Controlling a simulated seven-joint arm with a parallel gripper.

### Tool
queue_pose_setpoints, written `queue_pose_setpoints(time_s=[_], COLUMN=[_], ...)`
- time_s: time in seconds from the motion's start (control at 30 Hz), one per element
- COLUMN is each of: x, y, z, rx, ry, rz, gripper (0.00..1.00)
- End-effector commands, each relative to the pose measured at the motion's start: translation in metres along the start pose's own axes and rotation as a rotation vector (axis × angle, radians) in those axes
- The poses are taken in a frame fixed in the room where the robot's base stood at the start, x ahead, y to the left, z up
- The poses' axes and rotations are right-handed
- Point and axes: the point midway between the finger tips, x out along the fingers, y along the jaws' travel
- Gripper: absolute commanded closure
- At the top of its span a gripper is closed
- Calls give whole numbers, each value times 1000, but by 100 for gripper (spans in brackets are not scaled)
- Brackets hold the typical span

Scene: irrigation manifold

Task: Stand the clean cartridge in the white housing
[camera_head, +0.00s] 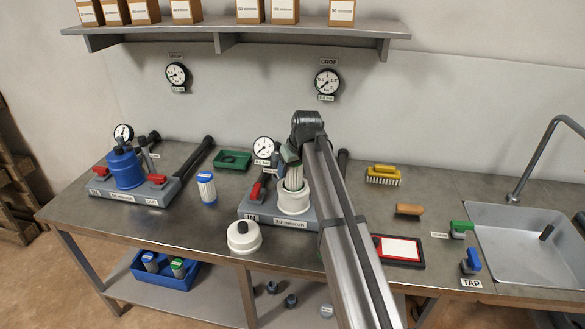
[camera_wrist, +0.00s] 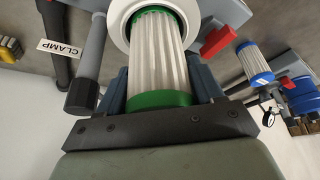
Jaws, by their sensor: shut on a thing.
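My gripper (camera_head: 294,160) is shut on a white pleated cartridge with green end caps (camera_wrist: 158,60), held upright over the white housing (camera_head: 293,201). The cartridge also shows in the head view (camera_head: 291,177), partly hidden by my arm. In the wrist view the housing's white rim (camera_wrist: 121,32) surrounds the cartridge's far end. That end looks to be in the housing's mouth, but I cannot tell how deep it is. The pleats look clean. Another white cartridge with blue caps (camera_head: 207,188) stands on the bench to the left.
A white lid with a black knob (camera_head: 243,237) lies in front of the manifold. A red lever (camera_head: 257,190) and a gauge (camera_head: 263,147) stand close left of the housing. A blue housing (camera_head: 125,168) is farther left. A clamp handle (camera_wrist: 84,92) is close beside the fingers.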

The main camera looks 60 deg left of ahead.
Motion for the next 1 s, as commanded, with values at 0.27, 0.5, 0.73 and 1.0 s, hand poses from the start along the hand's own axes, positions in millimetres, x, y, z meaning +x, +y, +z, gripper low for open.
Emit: queue_pose_setpoints(time_s=[0.27,0.5,0.73,1.0], x=[1,7,11,11], y=[0,0,0,0], z=[0,2,4,4], rx=[0,0,0,0], ry=[0,1,1,0], rz=[0,0,0,0], gripper=[69,69,69,14])
